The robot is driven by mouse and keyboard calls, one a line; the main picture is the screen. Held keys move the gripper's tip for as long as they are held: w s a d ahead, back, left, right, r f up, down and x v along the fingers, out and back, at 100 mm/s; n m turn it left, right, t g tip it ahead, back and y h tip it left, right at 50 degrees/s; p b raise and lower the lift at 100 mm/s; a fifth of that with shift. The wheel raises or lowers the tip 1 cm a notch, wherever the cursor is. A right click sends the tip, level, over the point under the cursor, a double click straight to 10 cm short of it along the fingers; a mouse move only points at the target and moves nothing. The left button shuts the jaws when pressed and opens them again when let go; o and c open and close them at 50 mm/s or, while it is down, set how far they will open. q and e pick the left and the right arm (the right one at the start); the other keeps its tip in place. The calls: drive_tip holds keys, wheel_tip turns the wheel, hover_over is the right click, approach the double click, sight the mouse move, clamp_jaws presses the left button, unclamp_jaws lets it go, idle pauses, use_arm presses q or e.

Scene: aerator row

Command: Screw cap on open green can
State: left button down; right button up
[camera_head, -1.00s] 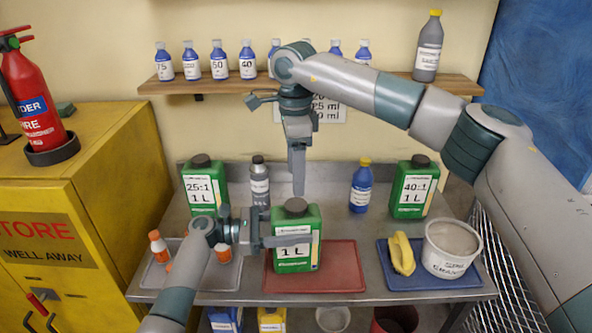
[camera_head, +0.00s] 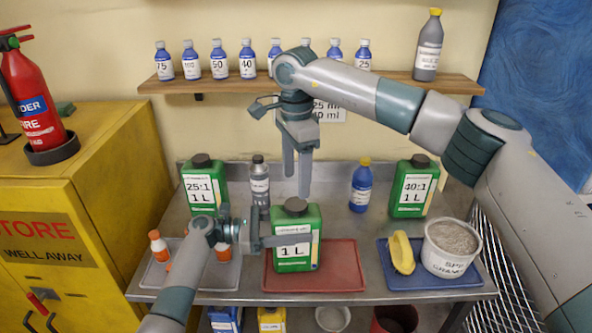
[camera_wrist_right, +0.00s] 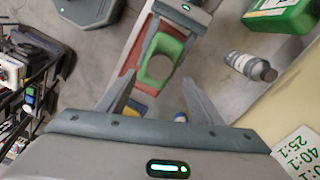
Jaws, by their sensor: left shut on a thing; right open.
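The cap also shows as a grey disc in the right wrist view (camera_wrist_right: 160,68). My left gripper (camera_head: 288,241) is shut on the can's body from the left. My right gripper (camera_head: 297,188) is open and empty, fingers pointing down just above the cap. In the right wrist view the can lies beyond and between its spread fingers (camera_wrist_right: 157,100).
The red mat (camera_head: 345,275) lies between a grey tray (camera_head: 215,278) with orange-capped bottles and a blue tray (camera_head: 440,281) with a yellow object and a white bucket (camera_head: 452,250). Green cans 25:1 (camera_head: 203,188) and 40:1 (camera_head: 413,188), a grey bottle (camera_head: 259,183) and a blue bottle (camera_head: 361,188) stand behind.

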sight(296, 203)
drive_tip(key=shift+f, duration=3.4)
drive_tip(key=c, duration=1.2)
drive_tip(key=shift+o, duration=0.2)
drive_tip(key=m, duration=0.3)
drive_tip(key=shift+m, duration=0.4)
drive_tip(key=m, duration=0.4)
drive_tip(key=o, duration=1.2)
drive_tip(key=shift+o, duration=0.2)
